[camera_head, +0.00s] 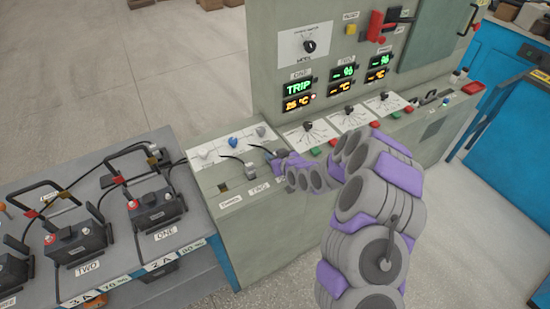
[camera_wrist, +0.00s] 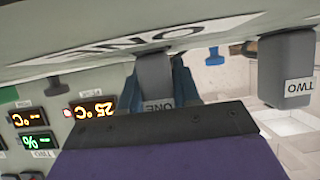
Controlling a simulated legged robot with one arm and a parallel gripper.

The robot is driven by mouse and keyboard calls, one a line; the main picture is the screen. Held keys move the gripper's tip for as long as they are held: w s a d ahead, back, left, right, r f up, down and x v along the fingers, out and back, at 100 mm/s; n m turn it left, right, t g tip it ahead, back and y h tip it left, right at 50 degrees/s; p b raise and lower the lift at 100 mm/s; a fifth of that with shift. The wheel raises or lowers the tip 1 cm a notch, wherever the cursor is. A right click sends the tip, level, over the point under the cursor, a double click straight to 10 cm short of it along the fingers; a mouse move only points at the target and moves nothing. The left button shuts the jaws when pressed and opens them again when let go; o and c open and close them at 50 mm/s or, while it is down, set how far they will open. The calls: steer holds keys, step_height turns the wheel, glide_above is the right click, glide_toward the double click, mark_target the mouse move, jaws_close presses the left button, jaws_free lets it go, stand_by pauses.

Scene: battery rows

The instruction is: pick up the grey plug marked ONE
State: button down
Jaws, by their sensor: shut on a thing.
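The grey plug marked ONE (camera_wrist: 154,82) is in the middle of the wrist view, which is upside down. My gripper (camera_wrist: 157,92) is shut on it, with blue fingers on both sides of the plug. The plug's far end meets the panel edge bearing a large ONE label (camera_wrist: 130,40); I cannot tell if it is seated in a socket. In the head view my gripper (camera_head: 279,157) is at the console's sloped top, and it mostly hides the plug. A second grey plug marked TWO (camera_wrist: 285,68) is to the right in the wrist view.
The grey console (camera_head: 250,225) has lit displays (camera_head: 298,87) and several knobs. A battery marked ONE (camera_head: 157,208) and one marked TWO (camera_head: 78,243) stand on the grey bench at left. Cables run between bench and console. Open floor (camera_head: 120,75) lies behind.

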step_height(320, 180, up, 4)
steer(key=shift+p, duration=0.7)
steer(key=s+d+p, duration=0.3)
steer(key=s+p, duration=0.1)
steer(key=s, duration=0.3)
steer(key=s+d+r+p, duration=0.1)
steer(key=s+d+p, duration=0.3)
steer(key=s, duration=0.3)
steer(key=shift+d, duration=0.15)
